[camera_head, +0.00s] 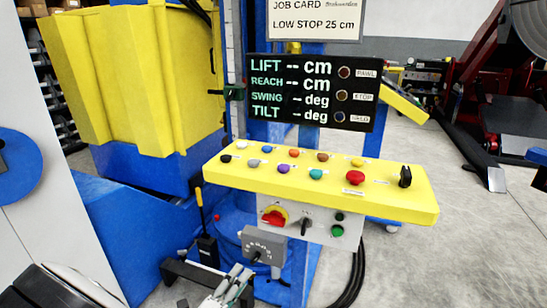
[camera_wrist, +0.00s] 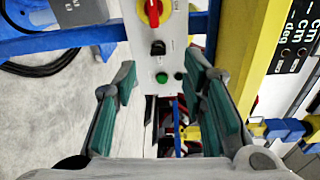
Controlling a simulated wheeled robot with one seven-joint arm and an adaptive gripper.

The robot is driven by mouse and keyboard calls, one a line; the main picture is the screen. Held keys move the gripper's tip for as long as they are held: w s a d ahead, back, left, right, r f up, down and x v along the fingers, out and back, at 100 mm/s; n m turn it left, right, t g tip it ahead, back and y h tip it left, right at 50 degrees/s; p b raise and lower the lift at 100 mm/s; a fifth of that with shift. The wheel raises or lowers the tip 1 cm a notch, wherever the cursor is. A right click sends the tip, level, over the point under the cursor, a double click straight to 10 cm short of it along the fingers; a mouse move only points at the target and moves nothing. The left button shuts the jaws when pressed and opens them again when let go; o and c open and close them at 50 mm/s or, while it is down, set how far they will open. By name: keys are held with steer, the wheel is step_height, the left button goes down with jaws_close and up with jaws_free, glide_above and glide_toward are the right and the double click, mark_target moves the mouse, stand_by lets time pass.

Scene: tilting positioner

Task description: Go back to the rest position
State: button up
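My gripper (camera_head: 241,276) shows at the bottom of the head view, in front of and below the yellow console (camera_head: 320,186). In the wrist view my gripper (camera_wrist: 162,78) is open, its two teal-padded fingers wide apart with nothing held between them. Beyond the fingers is the grey switch panel under the console, with a red rotary switch on yellow (camera_wrist: 153,10), a black selector (camera_wrist: 158,48) and a green button (camera_wrist: 162,77). I cannot tell the exact distance to the panel, but no contact shows.
The black display (camera_head: 312,92) shows dashes for lift, reach, swing and tilt. The yellow bin (camera_head: 130,75) is at left. Black cables (camera_head: 356,275) hang at right; open floor lies beyond.

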steer(key=s+d+r+m+g+h+p, duration=0.1)
steer(key=s+d+r+m+g+p, duration=0.15)
steer(key=d+r+m+g, duration=0.65)
steer(key=s+d+r+m+g+h+p, duration=0.1)
steer(key=s+d+r+m+g, duration=0.3)
steer(key=d+r+m, duration=0.8)
steer(key=s+d+r+m+y+p, duration=0.1)
steer(key=s+d+r+m+y, duration=0.1)
steer(key=s+m, duration=0.4)
steer(key=s+d+r+m+t+y+p, duration=0.1)
steer(key=s+d+r+m+y, duration=0.1)
steer(key=s+r+m+y, duration=0.2)
steer(key=s+d+r+m+y+p, duration=0.2)
steer(key=s+r+m, duration=0.6)
steer(key=m, duration=0.8)
steer(key=shift+s+d+m+y, duration=0.3)
steer(key=shift+s+d+y, duration=0.25)
steer(key=shift+s+y, duration=0.5)
steer(key=shift+s, duration=0.15)
